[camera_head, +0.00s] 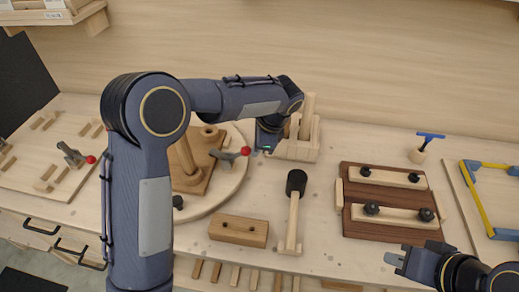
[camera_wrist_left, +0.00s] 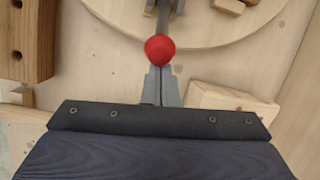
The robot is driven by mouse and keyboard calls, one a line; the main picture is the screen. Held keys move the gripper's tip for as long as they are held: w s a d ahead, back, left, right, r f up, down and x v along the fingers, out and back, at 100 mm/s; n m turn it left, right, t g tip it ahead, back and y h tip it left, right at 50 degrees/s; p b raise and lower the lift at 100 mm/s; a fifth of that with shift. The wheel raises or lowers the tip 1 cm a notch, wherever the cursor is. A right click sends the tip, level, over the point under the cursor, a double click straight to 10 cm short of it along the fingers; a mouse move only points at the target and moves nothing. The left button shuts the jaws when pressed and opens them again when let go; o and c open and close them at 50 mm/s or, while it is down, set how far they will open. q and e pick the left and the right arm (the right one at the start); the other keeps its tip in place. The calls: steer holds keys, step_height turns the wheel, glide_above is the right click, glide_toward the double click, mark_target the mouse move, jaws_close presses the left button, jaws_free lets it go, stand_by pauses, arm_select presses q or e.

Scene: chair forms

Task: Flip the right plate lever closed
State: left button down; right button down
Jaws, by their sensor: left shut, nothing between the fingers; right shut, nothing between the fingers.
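A grey lever with a red ball knob (camera_head: 245,151) stands at the right side of the round wooden plate (camera_head: 237,178). Its arm points right, low over the plate's edge. My left gripper (camera_head: 265,149) is just right of the knob, partly hidden by its own wrist. In the left wrist view its shut fingers (camera_wrist_left: 161,78) end right at the red knob (camera_wrist_left: 160,50), touching or nearly so, with nothing between them. A second red-knobbed lever (camera_head: 76,157) sits on the left board. My right gripper (camera_head: 394,259) is shut and empty at the lower right, far from both levers.
A pale wooden holder (camera_head: 298,148) stands close behind my left gripper. A dark red board with bars (camera_head: 355,225) is at the right. My left arm hides part of the plate.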

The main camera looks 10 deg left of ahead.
mark_target(238, 153)
arm_select(q)
steer(key=a+r+h, duration=0.2)
steer(key=shift+h+p, duration=0.3)
steer(key=shift+a+r+h, duration=0.35)
steer(key=shift+a+h, duration=0.15)
steer(key=shift+h, duration=0.3)
steer(key=shift+a+r+h, duration=0.35)
steer(key=shift+a+h, duration=0.15)
steer(key=shift+h, duration=0.3)
step_height(238, 153, up, 8)
steer(key=a, duration=0.1)
steer(key=shift+s+a+f+b, duration=0.15)
steer(key=shift+s+a+b, duration=0.05)
steer(key=shift+s+b, duration=0.1)
